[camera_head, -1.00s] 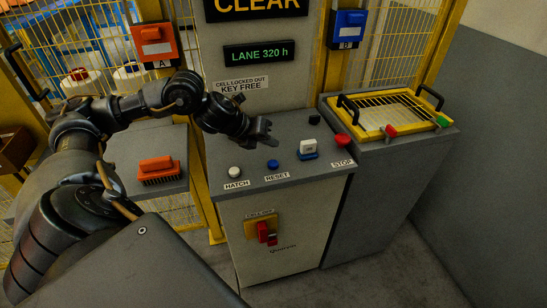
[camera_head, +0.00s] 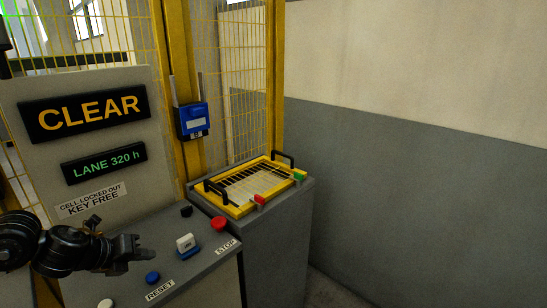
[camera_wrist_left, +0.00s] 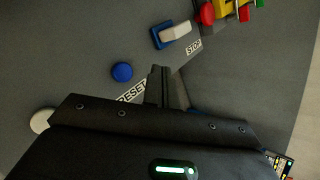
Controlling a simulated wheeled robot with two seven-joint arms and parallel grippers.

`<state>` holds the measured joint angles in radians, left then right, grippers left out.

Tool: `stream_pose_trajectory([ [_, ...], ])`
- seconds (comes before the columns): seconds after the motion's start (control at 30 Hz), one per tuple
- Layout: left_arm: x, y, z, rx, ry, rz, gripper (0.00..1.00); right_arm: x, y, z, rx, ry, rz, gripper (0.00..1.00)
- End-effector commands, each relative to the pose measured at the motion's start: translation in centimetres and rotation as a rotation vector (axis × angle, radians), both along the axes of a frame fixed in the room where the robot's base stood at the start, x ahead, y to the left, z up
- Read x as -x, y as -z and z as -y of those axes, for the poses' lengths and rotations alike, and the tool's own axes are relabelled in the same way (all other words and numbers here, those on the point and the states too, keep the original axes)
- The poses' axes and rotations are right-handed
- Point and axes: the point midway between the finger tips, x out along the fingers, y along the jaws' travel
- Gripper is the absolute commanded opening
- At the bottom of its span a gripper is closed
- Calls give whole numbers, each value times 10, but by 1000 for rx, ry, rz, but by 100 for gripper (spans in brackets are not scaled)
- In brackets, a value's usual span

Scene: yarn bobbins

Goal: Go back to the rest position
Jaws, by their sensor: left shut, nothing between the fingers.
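My left gripper (camera_head: 132,252) comes in from the left in the head view, above the grey control console (camera_head: 215,262). Its fingers are shut with nothing between them. In the left wrist view the gripper (camera_wrist_left: 160,85) shows from behind, over the console top near the blue RESET button (camera_wrist_left: 122,72). The RESET button also shows in the head view (camera_head: 152,278), below and right of the fingers. My right gripper is in neither view.
The white-and-blue switch (camera_head: 186,243), red STOP button (camera_head: 219,223) and black knob (camera_head: 186,210) stand on the console. A yellow-framed tray (camera_head: 237,210) with black handles is beyond. Yellow mesh fencing stands behind; a grey wall (camera_head: 420,210) fills the right.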

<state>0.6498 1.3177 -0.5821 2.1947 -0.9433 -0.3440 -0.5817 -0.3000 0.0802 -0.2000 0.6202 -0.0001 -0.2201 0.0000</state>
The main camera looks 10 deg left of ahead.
Motion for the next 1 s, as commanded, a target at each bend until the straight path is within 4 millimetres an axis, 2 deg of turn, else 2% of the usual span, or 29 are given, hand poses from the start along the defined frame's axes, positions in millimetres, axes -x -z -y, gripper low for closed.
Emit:
stream_pose_trajectory([
  [0.17, -1, 44, 81, 264, -115, 4, 0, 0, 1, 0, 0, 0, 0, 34],
  [0.23, 6, 63, 115, 435, -243, -13, 0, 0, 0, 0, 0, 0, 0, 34],
  [0.3, 18, 81, 139, 615, -419, -54, 0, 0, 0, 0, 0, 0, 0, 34],
  [0.33, 25, 89, 144, 688, -509, -77, 0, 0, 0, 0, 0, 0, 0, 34],
  [0.43, 56, 120, 153, 906, -840, -180, 0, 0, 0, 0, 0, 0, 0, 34],
  [0.6, 123, 170, 146, 1108, -1372, -354, 0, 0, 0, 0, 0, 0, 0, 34],
  [0.8, 198, 208, 140, 1176, -1836, -499, 0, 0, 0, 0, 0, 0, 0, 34],
  [1.0, 268, 230, 142, 1168, -2209, -605, 0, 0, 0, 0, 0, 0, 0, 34],
])
